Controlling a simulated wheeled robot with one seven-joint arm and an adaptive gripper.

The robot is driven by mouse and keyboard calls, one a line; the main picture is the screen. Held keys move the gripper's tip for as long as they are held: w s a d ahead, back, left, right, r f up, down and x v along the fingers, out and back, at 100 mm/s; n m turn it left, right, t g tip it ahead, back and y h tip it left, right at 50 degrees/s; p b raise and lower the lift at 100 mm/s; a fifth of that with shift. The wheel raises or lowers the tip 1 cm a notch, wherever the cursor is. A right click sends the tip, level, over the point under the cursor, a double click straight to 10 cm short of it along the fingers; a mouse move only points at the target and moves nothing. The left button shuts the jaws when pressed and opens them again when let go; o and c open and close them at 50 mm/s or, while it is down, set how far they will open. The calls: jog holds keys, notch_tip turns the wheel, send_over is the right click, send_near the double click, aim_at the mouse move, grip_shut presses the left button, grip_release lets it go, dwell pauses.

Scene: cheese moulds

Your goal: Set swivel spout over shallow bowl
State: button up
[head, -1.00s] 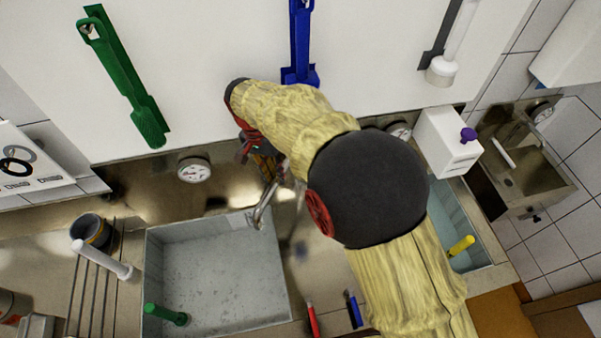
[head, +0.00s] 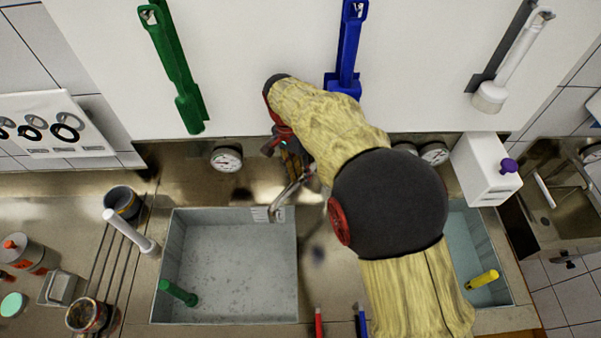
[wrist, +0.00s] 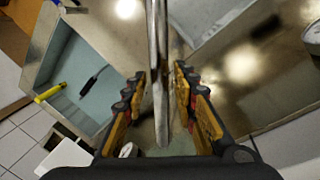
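The metal swivel spout (head: 293,192) slants down and left in the head view, its tip over the right back corner of the left, grey basin (head: 232,262). The right basin (head: 465,247) is teal inside and partly hidden by my arm. I cannot tell which basin is the shallow bowl. In the wrist view the spout (wrist: 159,75) runs between the two fingers of my gripper (wrist: 160,98), with a gap on each side. The gripper is open around it. In the head view my gripper (head: 292,160) is mostly hidden behind my wrist.
A green-handled tool (head: 178,293) lies in the left basin and a yellow-handled one (head: 482,280) in the right. Gauges (head: 227,159) line the metal back panel. A white box with a purple knob (head: 487,170) stands behind the right basin. Jars and a rack (head: 112,262) are left.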

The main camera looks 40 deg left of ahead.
jog(key=shift+o, duration=0.7)
notch_tip(320, 180, up, 10)
jog(key=shift+c, duration=0.7)
